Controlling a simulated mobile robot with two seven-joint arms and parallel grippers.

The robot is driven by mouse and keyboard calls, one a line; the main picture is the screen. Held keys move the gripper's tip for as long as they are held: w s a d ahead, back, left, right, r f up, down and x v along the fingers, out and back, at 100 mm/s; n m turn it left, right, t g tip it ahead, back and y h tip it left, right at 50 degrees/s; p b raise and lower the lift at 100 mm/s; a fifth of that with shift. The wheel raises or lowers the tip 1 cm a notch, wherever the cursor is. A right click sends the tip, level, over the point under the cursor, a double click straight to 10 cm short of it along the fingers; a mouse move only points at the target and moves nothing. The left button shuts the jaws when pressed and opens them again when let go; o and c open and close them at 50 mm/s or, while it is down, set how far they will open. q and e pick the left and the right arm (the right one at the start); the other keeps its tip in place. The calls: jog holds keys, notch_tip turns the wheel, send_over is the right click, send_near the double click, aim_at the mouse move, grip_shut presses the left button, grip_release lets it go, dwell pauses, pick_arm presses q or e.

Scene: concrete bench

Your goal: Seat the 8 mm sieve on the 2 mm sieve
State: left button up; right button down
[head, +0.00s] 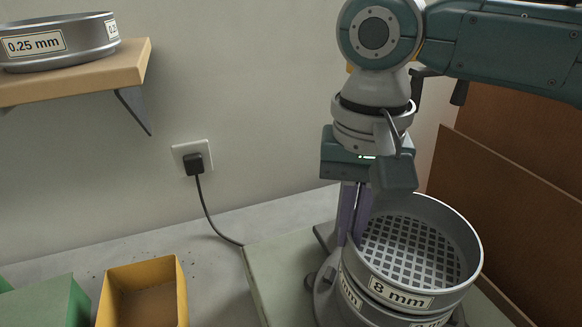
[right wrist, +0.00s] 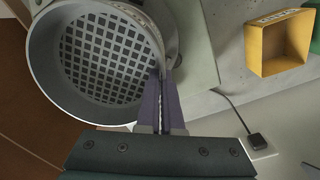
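The 8 mm sieve (head: 402,297), a grey metal ring with a coarse square-hole mesh, is at the lower right of the head view, on or just above another sieve. That lower sieve (head: 432,322) shows only a strip of its side and part of a label, cut off by the frame edge; I cannot tell if the two are fully seated. My right gripper (head: 352,238) points down with its purple fingers closed on the left rim of the 8 mm sieve. The right wrist view shows the fingers (right wrist: 160,85) pinching the rim beside the mesh (right wrist: 105,58). My left gripper is out of view.
A 0.25 mm sieve (head: 60,40) sits on a wooden wall shelf (head: 90,75). A yellow bin (head: 145,275) and a green bin (head: 45,305) stand at lower left. A plug and cable (head: 200,195) hang on the wall. Brown boards (head: 500,200) stand at right.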

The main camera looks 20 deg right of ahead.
jog(key=shift+f, duration=0.55)
dwell(0.4)
jog(key=c, duration=1)
grip_release()
notch_tip(320, 180, up, 10)
